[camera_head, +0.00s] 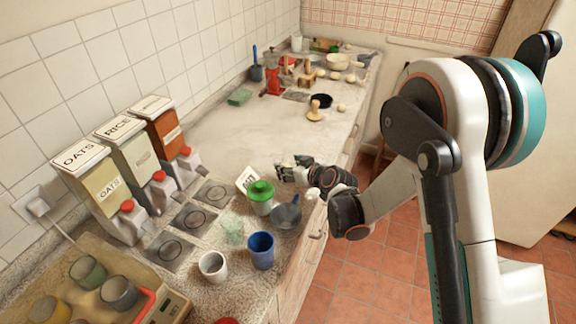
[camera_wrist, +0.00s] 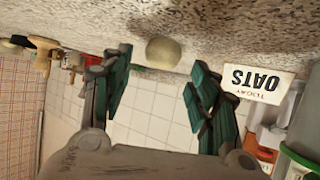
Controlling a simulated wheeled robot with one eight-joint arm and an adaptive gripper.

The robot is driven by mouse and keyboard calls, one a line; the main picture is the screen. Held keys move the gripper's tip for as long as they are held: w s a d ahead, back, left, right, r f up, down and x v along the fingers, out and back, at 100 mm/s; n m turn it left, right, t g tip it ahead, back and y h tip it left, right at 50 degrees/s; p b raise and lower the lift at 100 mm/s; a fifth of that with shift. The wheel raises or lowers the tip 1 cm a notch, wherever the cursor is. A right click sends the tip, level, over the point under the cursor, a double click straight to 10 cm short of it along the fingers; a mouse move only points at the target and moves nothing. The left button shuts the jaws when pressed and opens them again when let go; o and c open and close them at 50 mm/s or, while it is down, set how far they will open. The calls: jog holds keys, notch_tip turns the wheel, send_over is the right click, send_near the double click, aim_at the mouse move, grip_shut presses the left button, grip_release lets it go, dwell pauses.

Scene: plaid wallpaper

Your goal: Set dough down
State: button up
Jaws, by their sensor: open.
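A pale, round ball of dough (camera_wrist: 163,53) rests on the speckled counter (camera_wrist: 225,30) in the wrist view, which shows the room upside down. My gripper (camera_wrist: 160,68) is open, with its green-padded fingers spread on either side of the dough. I see a gap between the dough and each finger.
An OATS card (camera_wrist: 258,84) stands close beside one finger. A green-lidded jar (camera_head: 261,198), a grey pan (camera_head: 286,215) and a blue cup (camera_head: 261,250) stand nearer. Several pale balls (camera_head: 341,107) lie farther back. The counter's middle (camera_head: 225,130) is clear.

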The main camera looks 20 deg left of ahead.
jog(key=p+v, duration=0.1)
jog(key=v, duration=0.9)
